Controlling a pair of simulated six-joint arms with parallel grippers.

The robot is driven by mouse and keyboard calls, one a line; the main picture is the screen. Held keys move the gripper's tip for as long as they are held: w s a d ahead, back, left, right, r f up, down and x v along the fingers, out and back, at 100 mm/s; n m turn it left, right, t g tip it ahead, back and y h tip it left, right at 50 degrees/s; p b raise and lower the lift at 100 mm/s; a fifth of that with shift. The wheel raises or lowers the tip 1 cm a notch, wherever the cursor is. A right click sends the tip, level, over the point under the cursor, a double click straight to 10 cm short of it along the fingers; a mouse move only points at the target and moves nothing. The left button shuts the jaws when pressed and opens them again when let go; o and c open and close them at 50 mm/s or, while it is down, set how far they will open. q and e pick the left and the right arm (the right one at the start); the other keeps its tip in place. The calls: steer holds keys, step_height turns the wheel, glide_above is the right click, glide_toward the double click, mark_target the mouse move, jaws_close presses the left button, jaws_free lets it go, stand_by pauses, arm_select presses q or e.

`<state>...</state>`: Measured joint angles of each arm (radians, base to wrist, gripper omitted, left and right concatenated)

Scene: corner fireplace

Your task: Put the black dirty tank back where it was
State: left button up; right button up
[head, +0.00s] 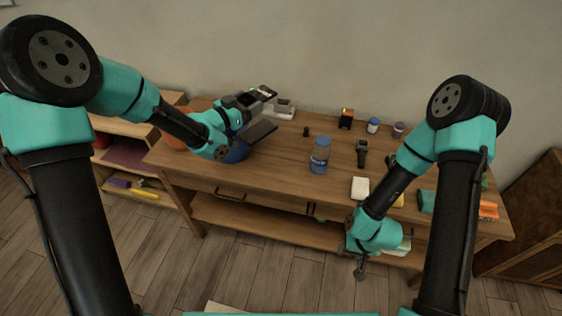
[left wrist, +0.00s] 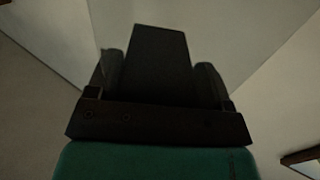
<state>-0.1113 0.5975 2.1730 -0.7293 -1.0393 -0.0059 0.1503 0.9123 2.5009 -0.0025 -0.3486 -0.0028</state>
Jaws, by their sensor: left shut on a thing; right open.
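A black block-like thing, which I take to be the tank, shows in the left wrist view (left wrist: 158,60). It stands up between the two fingers of my left gripper (left wrist: 160,80), which is shut on it. In the head view my left gripper (head: 250,99) is above the table's back left part, and only a small dark part of the held thing shows by its fingers. A grey-white base (head: 281,109) sits on the table just right of it. My right gripper (head: 360,268) is open, low in front of the table's front edge.
A blue jar (head: 320,155), a black device (head: 361,152) and a white block (head: 360,188) stand further right. Small jars (head: 373,125) line the back.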

arm_select(q)
steer(key=s+d+f+m+g+h, duration=0.1)
steer(key=s+d+f+g, duration=0.1)
steer(key=s+d+f, duration=0.2)
steer(key=s+d+f+m+g+h, duration=0.1)
steer(key=s+d+f, duration=0.3)
steer(key=s, duration=0.6)
step_height(320, 180, down, 2)
steer(key=shift+s+f+m+g+h, duration=0.2)
steer(key=shift+s+m+g+h, duration=0.1)
steer(key=shift+m+g+h, duration=0.1)
steer(key=shift+w, duration=0.1)
steer(key=w+f, duration=0.1)
steer(key=w, duration=1.4)
steer(key=shift+a+f, duration=0.2)
steer(key=shift+a, duration=0.15)
steer(key=shift+w, duration=0.1)
steer(key=f, duration=0.3)
steer(key=shift+w+f, duration=0.3)
steer(key=shift+w, duration=0.05)
steer(key=shift+f, duration=0.1)
